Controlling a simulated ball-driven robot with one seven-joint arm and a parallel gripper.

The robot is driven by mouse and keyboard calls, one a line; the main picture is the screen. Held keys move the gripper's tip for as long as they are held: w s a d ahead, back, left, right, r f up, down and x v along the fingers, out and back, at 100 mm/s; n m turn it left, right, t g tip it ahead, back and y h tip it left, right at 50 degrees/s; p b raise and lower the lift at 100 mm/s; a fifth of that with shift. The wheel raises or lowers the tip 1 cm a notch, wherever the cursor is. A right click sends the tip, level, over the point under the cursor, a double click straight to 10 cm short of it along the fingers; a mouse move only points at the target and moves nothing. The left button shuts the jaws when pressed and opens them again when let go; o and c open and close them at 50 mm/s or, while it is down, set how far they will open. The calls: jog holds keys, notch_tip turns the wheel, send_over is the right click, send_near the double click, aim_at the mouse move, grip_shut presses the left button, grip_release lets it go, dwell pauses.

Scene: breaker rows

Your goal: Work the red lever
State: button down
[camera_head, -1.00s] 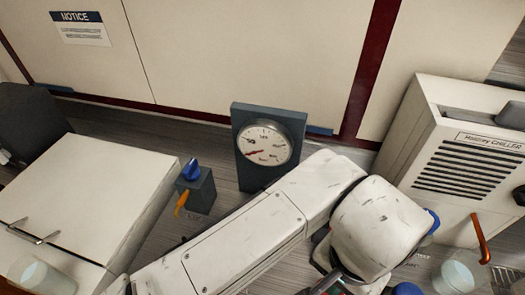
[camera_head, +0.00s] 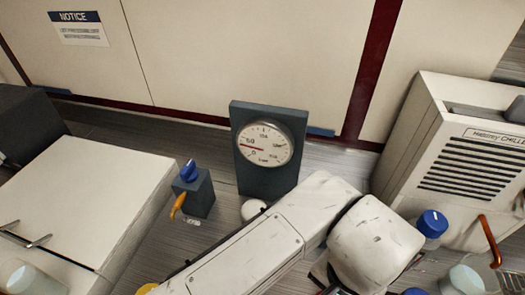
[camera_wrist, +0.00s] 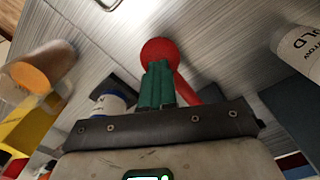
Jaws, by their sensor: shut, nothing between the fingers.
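The red lever shows in the wrist view as a round red knob (camera_wrist: 160,50) and a red bar (camera_wrist: 205,92) to its right. My gripper (camera_wrist: 157,72), with green fingers, is shut and empty. Its fingertips overlap the lower part of the red knob in the picture; I cannot tell whether they touch it. In the head view my arm crosses the lower middle, and neither the red lever nor the gripper's fingertips can be made out there.
A gauge (camera_head: 266,180) stands at the back middle, left of a chiller (camera_head: 455,165). A dark block with a blue knob (camera_head: 189,171) and orange handle stands left. A blue-capped bottle (camera_head: 432,225) is beside my arm. An orange cylinder (camera_wrist: 38,72) and white bottle (camera_wrist: 300,50) flank my gripper.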

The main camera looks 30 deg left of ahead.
jog(key=shift+r, duration=0.15)
notch_tip(320, 180, up, 8)
jog(key=p, duration=0.7)
jog(key=shift+f, duration=0.25)
dwell(0.7)
jog(key=shift+f+b, duration=2.7)
jog(key=shift+f, duration=1.25)
jog(key=shift+r, duration=0.1)
jog(key=shift+r+p, duration=0.75)
notch_tip(320, 180, up, 6)
jog(key=p, duration=0.5)
jog(key=shift+r, duration=0.2)
